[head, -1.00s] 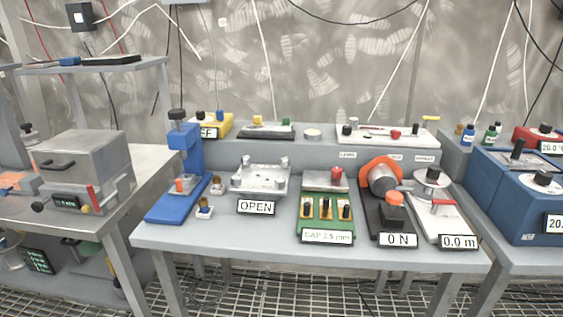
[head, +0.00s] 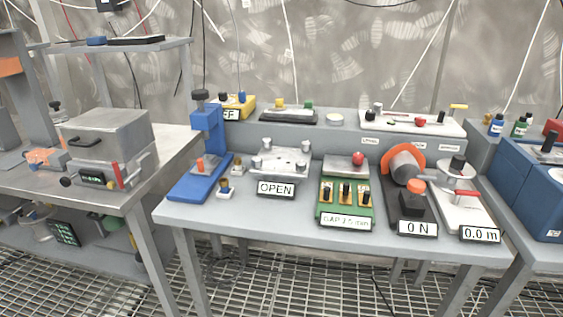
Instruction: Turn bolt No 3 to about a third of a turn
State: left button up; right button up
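A green block (head: 332,217) stands on the middle table, with a display that reads about "GAP 2.5 mm", blurred. Three upright bolts with black heads stand in a row on its yellow strips: a left one (head: 326,192), a middle one (head: 346,192) and a right one (head: 364,197). I can make out no numbers beside them, so I cannot tell which is No 3. A grey plate with a red knob (head: 358,158) lies behind the row. Neither of my grippers is in view.
Left of the block is a clamp fixture with an OPEN sign (head: 276,188) and a blue press (head: 209,135). Right of it is a black device with an orange ring and a "0 N" display (head: 416,228). The table's front strip (head: 270,222) is clear. Grating floor lies in front.

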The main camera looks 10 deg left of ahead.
aim_at(305, 145)
jog(key=k, duration=0.5)
jog(key=u, duration=1.05)
jog(key=i, duration=1.05)
jog(key=z, duration=1.35)
